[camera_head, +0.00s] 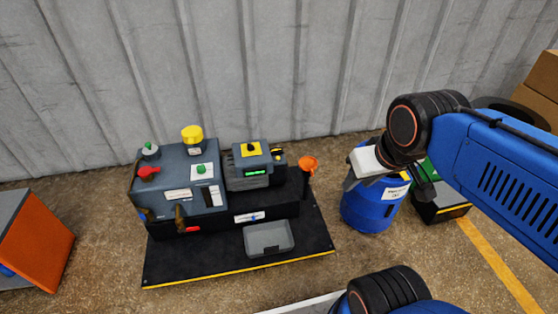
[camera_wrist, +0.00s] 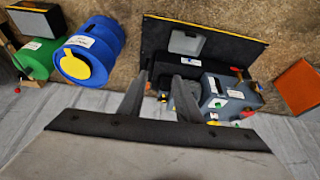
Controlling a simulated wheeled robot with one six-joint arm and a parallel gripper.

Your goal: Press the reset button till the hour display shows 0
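A small grey unit (camera_head: 248,181) stands on the right part of the machine. A lit green display (camera_head: 256,173) is on its front; its digits are too small to read. On top is a yellow plate (camera_head: 251,149) with a dark knob or button. A green button (camera_head: 201,169) sits on a white plate on the larger grey box (camera_head: 172,184). I cannot tell which control is the reset button. My gripper (camera_head: 350,178) is right of the machine, in front of the blue drum, touching no control. In the wrist view my gripper (camera_wrist: 160,77) has its fingers apart, nothing between them.
The larger box has a red handle (camera_head: 148,172) and yellow knob (camera_head: 192,136). A blue drum (camera_head: 372,210) stands right; an orange-sided box (camera_head: 38,240) left. A corrugated wall closes the back.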

